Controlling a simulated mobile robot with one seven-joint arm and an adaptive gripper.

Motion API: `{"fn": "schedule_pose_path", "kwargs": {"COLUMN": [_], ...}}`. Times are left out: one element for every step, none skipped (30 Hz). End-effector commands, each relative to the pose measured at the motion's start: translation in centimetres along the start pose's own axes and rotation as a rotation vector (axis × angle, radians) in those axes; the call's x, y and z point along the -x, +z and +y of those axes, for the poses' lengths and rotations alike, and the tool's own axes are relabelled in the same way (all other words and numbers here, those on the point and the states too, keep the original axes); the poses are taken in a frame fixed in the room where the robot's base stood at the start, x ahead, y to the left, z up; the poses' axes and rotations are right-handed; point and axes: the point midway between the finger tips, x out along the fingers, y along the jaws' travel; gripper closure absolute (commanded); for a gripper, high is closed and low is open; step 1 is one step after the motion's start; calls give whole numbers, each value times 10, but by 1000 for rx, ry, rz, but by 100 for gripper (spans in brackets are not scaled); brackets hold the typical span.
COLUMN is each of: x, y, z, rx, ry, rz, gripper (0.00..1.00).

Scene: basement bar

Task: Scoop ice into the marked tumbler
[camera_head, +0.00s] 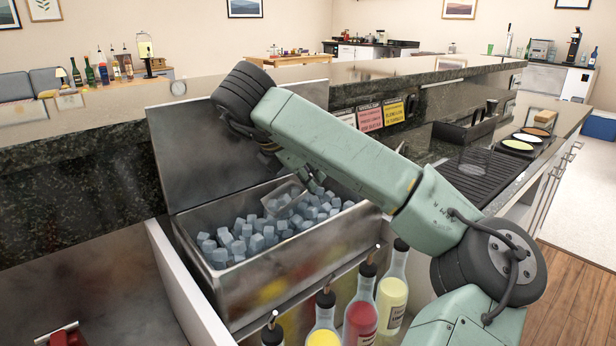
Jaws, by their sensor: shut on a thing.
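The ice bin (290,262) is a steel box with its lid (185,150) raised at the back. Grey-blue ice cubes (240,238) fill much of it. My gripper (308,183) is over the right half of the bin, partly hidden behind my arm. It is shut on a clear scoop (283,196), which is down at the ice surface. Whether ice lies in the scoop is hard to tell. A clear glass (474,163) stands on the black ribbed mat (497,172) to the right; I see no clear mark on it.
Several bottles with pour spouts, one a red bottle (361,318), stand in front of the bin. A raised stone ledge (400,70) runs behind. A black caddy (466,130) and round rimming dishes (516,146) sit at the right. My arm crosses between bin and mat.

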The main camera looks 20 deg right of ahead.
Motion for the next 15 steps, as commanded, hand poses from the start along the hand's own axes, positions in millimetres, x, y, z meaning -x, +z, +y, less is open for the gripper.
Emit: {"fn": "schedule_pose_path", "kwargs": {"x": [8, 10, 14, 16, 18, 21, 23, 26, 29, 31, 34, 37, 38, 40, 42], "y": [6, 8, 11, 13, 14, 17, 19, 21, 23, 25, 27, 30, 31, 32, 34], "z": [2, 3, 4, 4, 5, 6, 6, 7, 8, 8, 9, 10, 10, 10, 11], "rx": [-4, -6, -8, -9, -11, -14, -16, -17, -20, -22, -24, -26, -27, -29, -31], "ry": [0, -1, -3, -4, -5, -6, -7, -8, -8, -9, -10, -12, -12, -13, -14], "rz": [16, 25, 38, 47, 56, 68, 78, 88, 100, 109, 119, 131, 139, 147, 157], "gripper": [100, 100, 100, 100, 100, 100, 100, 100, 100, 100, 100, 100, 100, 100, 100]}}
